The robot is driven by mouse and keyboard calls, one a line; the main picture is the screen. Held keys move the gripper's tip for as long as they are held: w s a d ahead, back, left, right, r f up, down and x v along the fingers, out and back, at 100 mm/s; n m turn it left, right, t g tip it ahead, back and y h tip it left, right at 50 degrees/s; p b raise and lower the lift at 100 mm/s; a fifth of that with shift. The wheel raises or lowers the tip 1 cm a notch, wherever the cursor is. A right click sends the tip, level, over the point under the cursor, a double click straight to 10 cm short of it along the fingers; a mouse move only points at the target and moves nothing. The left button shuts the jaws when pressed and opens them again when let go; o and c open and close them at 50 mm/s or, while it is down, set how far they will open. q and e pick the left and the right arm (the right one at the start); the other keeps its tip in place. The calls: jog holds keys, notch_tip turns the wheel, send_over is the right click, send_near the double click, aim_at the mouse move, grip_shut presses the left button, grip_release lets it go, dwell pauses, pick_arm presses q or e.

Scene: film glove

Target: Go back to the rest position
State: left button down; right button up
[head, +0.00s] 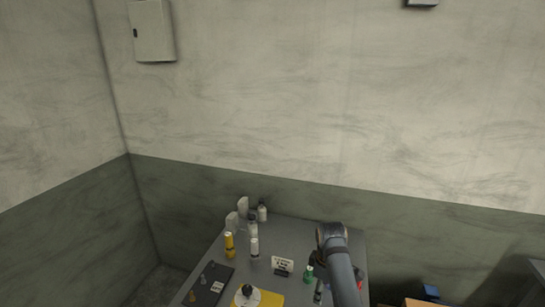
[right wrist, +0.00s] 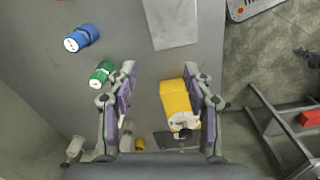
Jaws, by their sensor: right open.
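My right arm (head: 340,265) reaches up from the lower edge over the right part of the grey table (head: 295,232) in the head view; its fingers are hard to make out there. In the right wrist view my right gripper (right wrist: 159,68) is open, its two fingers wide apart and nothing held between them. A yellow object with a pale label (right wrist: 174,100) lies below, in the gap between the fingers. A green bottle (right wrist: 102,73) is just left of the left finger. My left gripper is not in view.
The table also bears a yellow cylinder (head: 229,246), white bottles (head: 254,247), a small sign (head: 283,264), a dark tray (head: 222,271) and a yellow mat (head: 271,299). A blue bottle (right wrist: 81,38) lies beyond the green one. Walls stand behind and at left.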

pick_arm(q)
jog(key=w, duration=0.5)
pick_arm(e)
jog(key=s+d+f+m, duration=0.3)
jog(key=s+d+f, duration=0.1)
jog(key=s+f, duration=0.1)
jog(key=shift+s+d+m+t, duration=0.1)
jog(key=shift+d+m+t, duration=0.3)
jog(key=s+d+r+m+t, duration=0.15)
jog(key=s+m, duration=0.25)
jog(key=s, duration=0.6)
jog(key=s+d+r+m+t, duration=0.1)
jog(key=s+d+r+m, duration=0.15)
jog(key=s, duration=0.75)
jog(key=s+d+f+g+h+b, duration=0.2)
jog(key=f+b, duration=0.6)
jog(key=f, duration=2.7)
pick_arm(q)
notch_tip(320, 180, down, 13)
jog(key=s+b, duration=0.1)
jog(key=b, duration=0.4)
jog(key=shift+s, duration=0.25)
pick_arm(e)
jog(key=s+d+f+m+y, duration=0.1)
jog(key=s+d+f, duration=0.1)
jog(key=s+f, duration=1.6)
notch_tip(320, 180, down, 3)
jog(key=shift+s+f, duration=0.15)
jog(key=shift+f, duration=0.05)
